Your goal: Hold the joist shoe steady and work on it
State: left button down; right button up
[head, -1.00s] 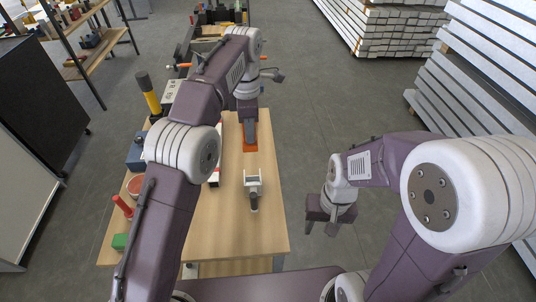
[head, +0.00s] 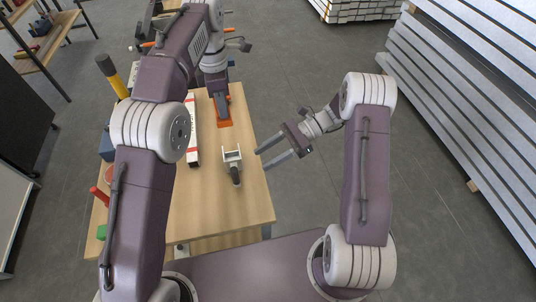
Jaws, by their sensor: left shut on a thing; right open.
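A pale U-shaped bracket piece (head: 232,156) with a dark round handle-like part (head: 236,177) sits near the table's right side; I cannot tell for sure whether it is the joist shoe. My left gripper (head: 221,106) points down at an orange piece (head: 224,123) farther back on the table and is shut on it. The arm and fingers hide much of that piece. My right gripper (head: 262,161) is open and empty, just off the table's right edge. Its two long fingers point left toward the U-shaped piece, apart from it.
The wooden table (head: 208,205) is bare at its front. A long white and red box (head: 192,135) lies left of the U-shaped piece. A green block (head: 101,232) and a red-handled tool (head: 100,197) sit at the left edge. Stacked metal beams (head: 470,100) stand right.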

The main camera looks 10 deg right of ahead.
aim_at(235, 176)
jog(key=x, duration=1.1)
jog(key=shift+s+a+f, duration=0.15)
jog(key=shift+a+f, duration=0.05)
jog(key=shift+a, duration=0.15)
grip_shut()
dwell(0.7)
